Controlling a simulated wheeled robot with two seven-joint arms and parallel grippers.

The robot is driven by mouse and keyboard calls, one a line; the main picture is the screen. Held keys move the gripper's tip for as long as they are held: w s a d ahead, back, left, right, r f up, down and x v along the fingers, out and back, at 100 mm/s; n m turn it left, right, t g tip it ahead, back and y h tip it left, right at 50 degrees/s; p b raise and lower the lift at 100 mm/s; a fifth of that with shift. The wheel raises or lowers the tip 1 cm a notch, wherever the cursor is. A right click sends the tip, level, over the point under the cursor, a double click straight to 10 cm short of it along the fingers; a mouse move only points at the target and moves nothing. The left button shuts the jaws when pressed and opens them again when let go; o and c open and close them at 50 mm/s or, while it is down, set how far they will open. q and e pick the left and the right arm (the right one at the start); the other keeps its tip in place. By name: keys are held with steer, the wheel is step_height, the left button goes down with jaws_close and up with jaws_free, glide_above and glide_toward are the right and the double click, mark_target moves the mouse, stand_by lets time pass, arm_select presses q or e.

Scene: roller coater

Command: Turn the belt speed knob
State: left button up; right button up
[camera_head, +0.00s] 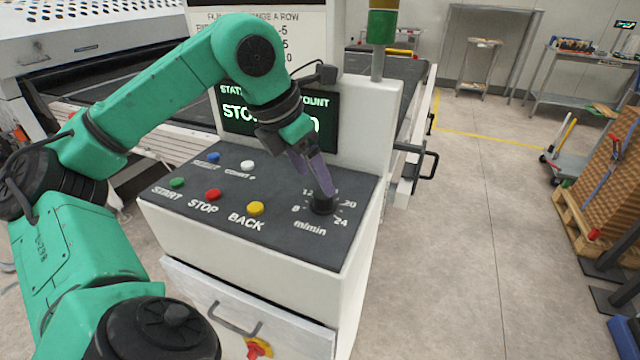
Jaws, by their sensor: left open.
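The belt speed knob (322,204) is a black round knob at the right of the dark panel top (290,238), with a printed scale and "m/min" below it. My left gripper (318,178) reaches over the panel from the left, its purplish fingers pointing down at the knob. The fingertips are at or just above the knob and partly cover it and its scale. I cannot tell whether they touch it. My right gripper is not in view.
Green START (177,183), red STOP (213,194) and yellow BACK (256,208) buttons sit left of the knob, with blue (213,157) and white (247,165) buttons behind. A screen (238,112) stands behind the panel.

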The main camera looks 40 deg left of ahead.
arm_select(q)
steer(key=p+v, duration=0.1)
steer(key=v, duration=0.8)
steer(key=shift+r+p, duration=0.25)
steer(key=shift+p, duration=0.15)
